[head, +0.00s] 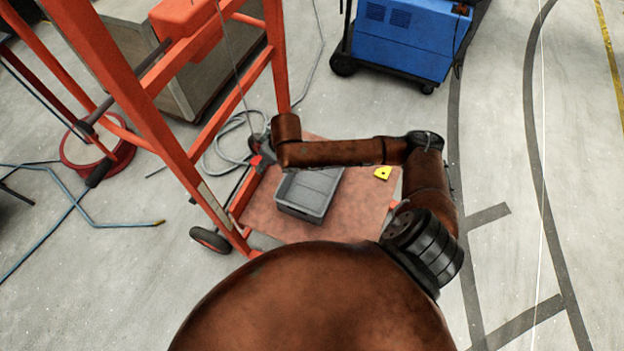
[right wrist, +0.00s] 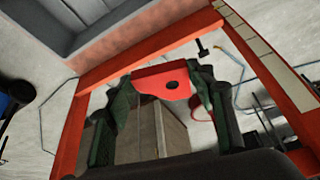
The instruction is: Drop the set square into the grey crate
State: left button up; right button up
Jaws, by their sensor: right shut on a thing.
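My right gripper (head: 261,150) is at the left end of my bent arm, over the far left edge of the board. In the right wrist view its two dark green fingers (right wrist: 163,88) are shut on a flat red plate with a round dark hole, which I take as the set square (right wrist: 150,79). It is held up, apart from the crate. The grey crate (head: 288,205) is open-topped, looks empty and sits on the board, to the right of the gripper. Its wall also shows at the top left of the right wrist view (right wrist: 97,38). My left gripper is not in view.
The reddish-brown board (head: 352,222) carries a small yellow piece with a hole (head: 383,173), right of the crate. An orange frame (head: 185,165) rises along the left. A blue machine (head: 405,40) stands behind, with cables on the floor. The floor at right is clear.

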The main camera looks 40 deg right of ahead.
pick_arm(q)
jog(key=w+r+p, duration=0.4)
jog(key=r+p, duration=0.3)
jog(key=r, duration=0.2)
pick_arm(e)
jog(key=s+d+f+n+y, duration=0.1)
jog(key=s+d+f+n, duration=0.15)
jog(key=d+f, duration=0.5)
jog(key=s+d+f+n, duration=0.1)
jog(key=s+d+f, duration=0.35)
jog(key=d, duration=0.65)
pick_arm(q)
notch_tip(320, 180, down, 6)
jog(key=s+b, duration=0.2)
jog(key=b, duration=0.3)
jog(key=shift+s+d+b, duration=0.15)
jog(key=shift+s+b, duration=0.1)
jog(key=shift+b, duration=0.05)
pick_arm(e)
notch_tip(320, 180, down, 7)
jog(key=shift+w+r, duration=0.15)
jog(key=shift+w, duration=0.3)
jog(key=shift+m, duration=0.25)
jog(key=o, duration=1.3)
jog(key=v, duration=1.2)
jog(key=shift+w+d, duration=0.1)
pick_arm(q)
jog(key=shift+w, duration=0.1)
